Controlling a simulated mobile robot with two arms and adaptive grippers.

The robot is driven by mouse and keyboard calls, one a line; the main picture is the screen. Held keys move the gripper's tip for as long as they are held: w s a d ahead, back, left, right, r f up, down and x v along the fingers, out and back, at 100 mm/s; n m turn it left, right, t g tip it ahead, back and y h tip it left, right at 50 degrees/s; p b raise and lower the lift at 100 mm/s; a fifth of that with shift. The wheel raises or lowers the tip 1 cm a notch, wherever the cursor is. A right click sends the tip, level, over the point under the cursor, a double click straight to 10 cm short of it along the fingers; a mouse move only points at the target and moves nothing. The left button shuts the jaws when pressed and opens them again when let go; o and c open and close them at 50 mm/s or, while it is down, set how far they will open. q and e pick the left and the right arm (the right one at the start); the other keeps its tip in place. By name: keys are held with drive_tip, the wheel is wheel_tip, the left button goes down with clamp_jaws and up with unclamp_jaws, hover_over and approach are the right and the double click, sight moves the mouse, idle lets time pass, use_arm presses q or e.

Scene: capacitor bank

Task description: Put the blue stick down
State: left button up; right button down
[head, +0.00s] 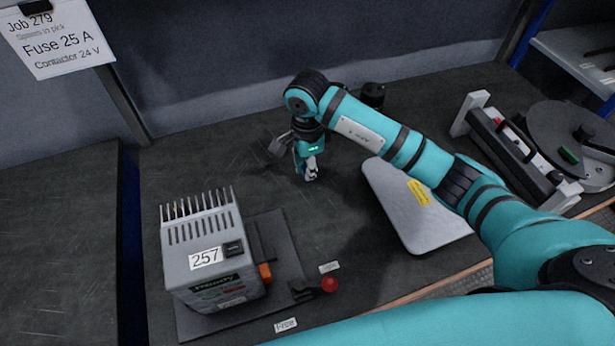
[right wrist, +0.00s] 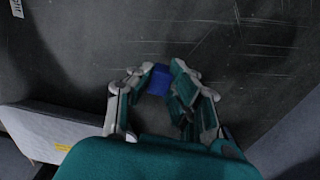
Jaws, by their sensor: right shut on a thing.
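The blue stick (right wrist: 158,80) shows as a short blue end between the fingertips in the right wrist view. My right gripper (head: 307,172) is over the dark bench top, left of the grey plate, pointing down. Its fingers also show in the right wrist view (right wrist: 158,90) and are shut on the blue stick. In the head view the stick is mostly hidden by the fingers. I cannot tell whether its lower end touches the bench. My left gripper is out of view.
A grey unit labelled 257 (head: 213,258) stands on a dark base at front left, with a red knob (head: 329,285) beside it. A grey plate (head: 418,215) lies under my right arm. A round turntable (head: 560,135) is at right. Bench around the gripper is clear.

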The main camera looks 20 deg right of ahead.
sight(308, 187)
wheel_tip(308, 187, down, 3)
drive_tip(key=shift+f, duration=0.4)
drive_tip(key=shift+f+b, duration=0.55)
drive_tip(key=shift+f, duration=0.15)
drive_tip(key=c, duration=1.3)
unclamp_jaws()
drive_tip(key=shift+r, duration=0.1)
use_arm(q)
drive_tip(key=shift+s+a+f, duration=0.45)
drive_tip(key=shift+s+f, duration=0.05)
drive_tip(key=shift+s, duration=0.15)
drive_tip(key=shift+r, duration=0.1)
